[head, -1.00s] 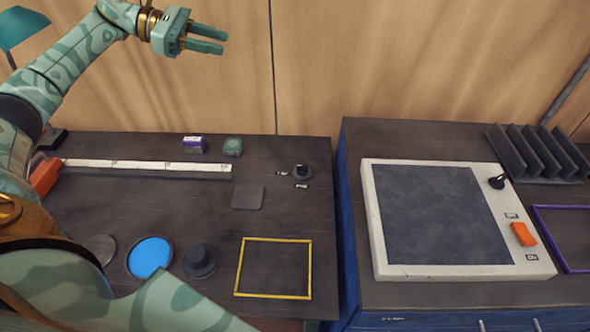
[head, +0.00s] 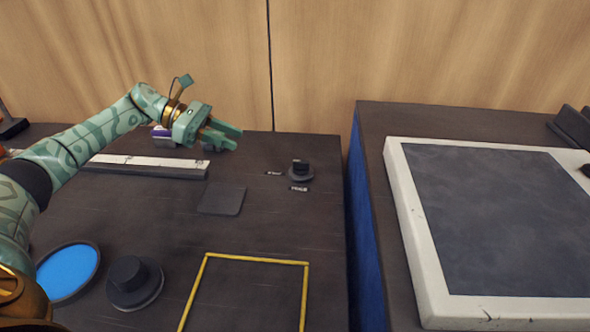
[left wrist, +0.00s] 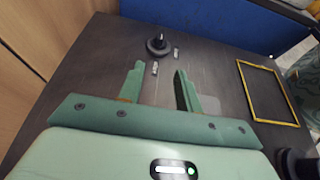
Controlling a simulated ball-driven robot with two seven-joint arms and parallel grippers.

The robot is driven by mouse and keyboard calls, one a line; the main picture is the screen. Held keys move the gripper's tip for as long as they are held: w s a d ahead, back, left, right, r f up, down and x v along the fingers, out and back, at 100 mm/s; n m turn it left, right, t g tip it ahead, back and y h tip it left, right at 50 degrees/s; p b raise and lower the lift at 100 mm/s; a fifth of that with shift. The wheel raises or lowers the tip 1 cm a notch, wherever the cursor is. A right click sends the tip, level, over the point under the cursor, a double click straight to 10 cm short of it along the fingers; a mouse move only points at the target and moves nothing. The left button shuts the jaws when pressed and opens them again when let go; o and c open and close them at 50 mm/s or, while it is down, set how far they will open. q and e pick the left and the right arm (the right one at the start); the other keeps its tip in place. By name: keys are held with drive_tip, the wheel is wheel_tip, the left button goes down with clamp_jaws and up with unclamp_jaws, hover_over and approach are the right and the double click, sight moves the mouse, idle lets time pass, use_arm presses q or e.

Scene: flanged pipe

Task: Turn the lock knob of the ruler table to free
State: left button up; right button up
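The lock knob (head: 300,170) is a small dark knob on a round base, near the right back of the dark table. Two small label plates lie beside it, one to its left (head: 274,173) and one in front (head: 299,188); their text is too small to read. My left gripper (head: 233,137) is open and empty, to the left of the knob and apart from it. In the left wrist view the knob (left wrist: 158,45) stands beyond the open fingers (left wrist: 160,80). The white ruler (head: 150,162) lies at the back left, partly behind my arm. My right gripper is not in view.
A yellow frame (head: 256,258), a dark round knob-like piece (head: 133,282) and a blue disc (head: 68,270) are nearer. A white-rimmed panel (head: 410,215) stands on the right table, across a gap.

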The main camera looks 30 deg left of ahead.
sight(291, 171)
use_arm(q)
drive_tip(key=x, duration=1.5)
drive_tip(key=shift+w+d+r+b, duration=0.1)
drive_tip(key=shift+d+b, duration=0.2)
clamp_jaws()
